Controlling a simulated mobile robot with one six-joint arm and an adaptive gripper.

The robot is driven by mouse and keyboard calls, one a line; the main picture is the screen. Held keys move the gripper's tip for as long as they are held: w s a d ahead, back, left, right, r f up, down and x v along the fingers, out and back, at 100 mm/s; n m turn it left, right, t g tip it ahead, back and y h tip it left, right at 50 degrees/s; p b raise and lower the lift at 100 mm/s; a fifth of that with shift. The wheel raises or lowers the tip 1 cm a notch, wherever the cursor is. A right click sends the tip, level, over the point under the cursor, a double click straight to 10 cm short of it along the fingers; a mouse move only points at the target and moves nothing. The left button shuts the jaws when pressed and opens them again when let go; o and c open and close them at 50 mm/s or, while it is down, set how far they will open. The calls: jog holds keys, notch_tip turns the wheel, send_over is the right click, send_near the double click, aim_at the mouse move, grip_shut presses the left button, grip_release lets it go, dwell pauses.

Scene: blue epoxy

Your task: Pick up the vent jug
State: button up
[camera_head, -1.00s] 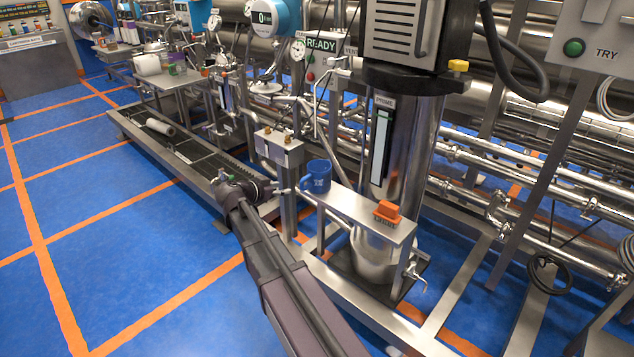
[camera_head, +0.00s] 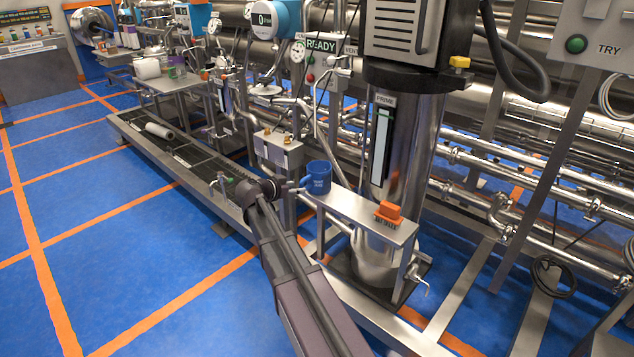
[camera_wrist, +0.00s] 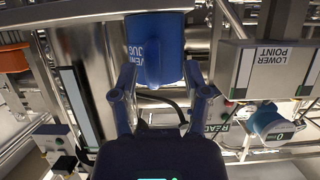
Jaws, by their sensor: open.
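The vent jug (camera_head: 319,178) is a blue mug-like jug with white lettering. It stands upright on the left end of a narrow steel shelf (camera_head: 352,208). My gripper (camera_head: 294,187) is at the jug's left side in the head view, level with it and very close. In the wrist view my gripper (camera_wrist: 160,76) is open, with a finger on either side of the jug's handle and lower picture edge. The jug body (camera_wrist: 158,40) fills the top middle there. I cannot tell whether the fingers touch it.
An orange object (camera_head: 388,210) sits at the shelf's right end. A steel box with brass fittings (camera_head: 279,148) is behind and left of the jug. A tall steel cylinder (camera_head: 408,150) rises behind the shelf. Open blue floor (camera_head: 130,270) lies to the left.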

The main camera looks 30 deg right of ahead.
aim_at(306, 186)
jog(key=shift+s+b+x, duration=0.15)
jog(key=shift+b+x, duration=0.3)
jog(key=shift+x, duration=0.8)
jog(key=shift+s+b+x, duration=0.1)
jog(key=shift+b+x, duration=0.35)
jog(key=shift+x, duration=0.85)
jog(key=shift+d, duration=0.1)
jog(key=shift+r, duration=0.1)
grip_shut()
